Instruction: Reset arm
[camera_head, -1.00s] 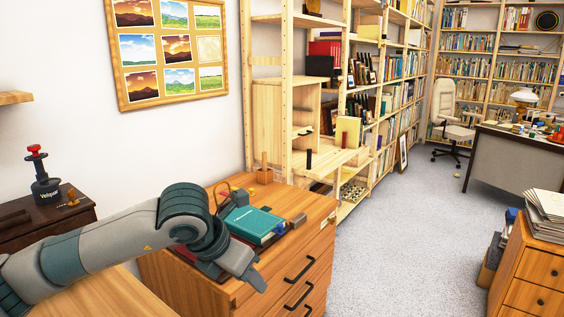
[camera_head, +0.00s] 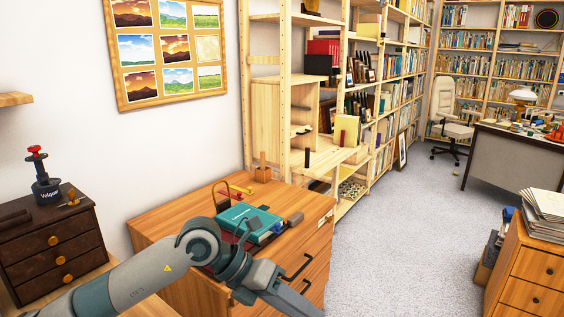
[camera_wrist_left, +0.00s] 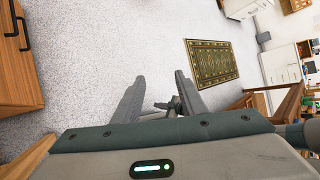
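My left arm comes in from the lower left in the head view. Its gripper (camera_head: 298,302) is low in front of the wooden drawer cabinet (camera_head: 165,222), pointing down to the right. In the left wrist view the two fingers (camera_wrist_left: 158,95) stand apart with nothing held between them, above the grey floor (camera_wrist_left: 110,40). My right arm and gripper are not in view.
A teal book (camera_head: 252,220) lies among small items on the cabinet top. A dark drawer chest (camera_head: 50,245) stands at the left. A framed print collage (camera_head: 121,95) hangs on the wall. A patterned rug (camera_wrist_left: 211,63) lies on the floor.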

